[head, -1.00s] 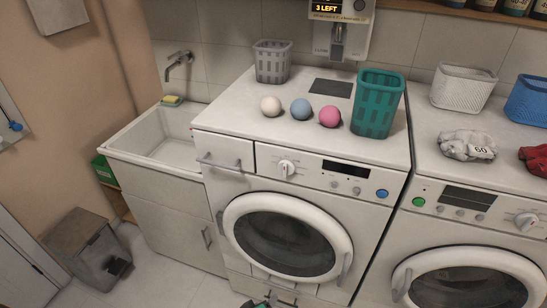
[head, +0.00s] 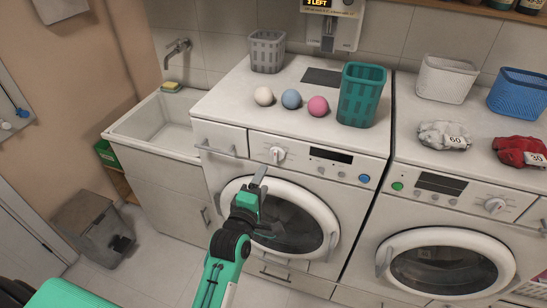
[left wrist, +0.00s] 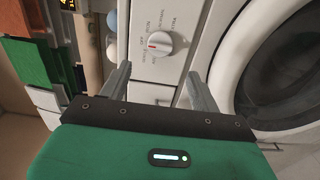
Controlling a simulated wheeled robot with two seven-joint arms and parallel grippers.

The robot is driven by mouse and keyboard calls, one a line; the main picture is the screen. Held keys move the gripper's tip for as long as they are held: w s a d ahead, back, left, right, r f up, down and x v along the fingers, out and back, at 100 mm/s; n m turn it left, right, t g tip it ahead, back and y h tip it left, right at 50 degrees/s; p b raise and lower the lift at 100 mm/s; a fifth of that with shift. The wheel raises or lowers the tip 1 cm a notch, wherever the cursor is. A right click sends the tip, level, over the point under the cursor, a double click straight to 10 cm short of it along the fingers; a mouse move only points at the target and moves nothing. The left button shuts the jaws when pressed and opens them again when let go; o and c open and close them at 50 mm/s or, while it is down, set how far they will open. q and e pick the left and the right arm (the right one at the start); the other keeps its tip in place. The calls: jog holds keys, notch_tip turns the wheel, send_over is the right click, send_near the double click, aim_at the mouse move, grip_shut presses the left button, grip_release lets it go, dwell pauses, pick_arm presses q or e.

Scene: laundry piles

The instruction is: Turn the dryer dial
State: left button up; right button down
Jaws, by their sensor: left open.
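The white dial (head: 277,155) is on the front panel of the left machine (head: 310,158), above its round door. In the left wrist view, this dial (left wrist: 159,43) has a red mark and printed labels around it, and it lies just beyond the fingertips. My left gripper (head: 259,178) is open and empty, below and slightly left of the dial in the head view. Its two fingers (left wrist: 158,78) are apart, with bare white panel between them. They look clear of the dial. My right gripper is not in view.
The round door (head: 280,218) is close behind my left gripper, and a drawer handle (head: 216,149) is left of the dial. Three balls (head: 291,99) and a teal basket (head: 361,94) stand on top. A second machine (head: 450,207) with its own dial (head: 495,205) stands right.

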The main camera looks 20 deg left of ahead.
aim_at(275, 158)
pick_arm(q)
jog(key=w+p, duration=0.2)
jog(key=w, duration=0.6)
jog(key=shift+w+d+r, duration=0.1)
jog(key=shift+w+d, duration=0.05)
jog(key=shift+w, duration=0.1)
jog(key=shift+w+p, duration=0.3)
jog(key=shift+w, duration=0.25)
jog(key=shift+c, duration=0.4)
jog(key=c, duration=0.9)
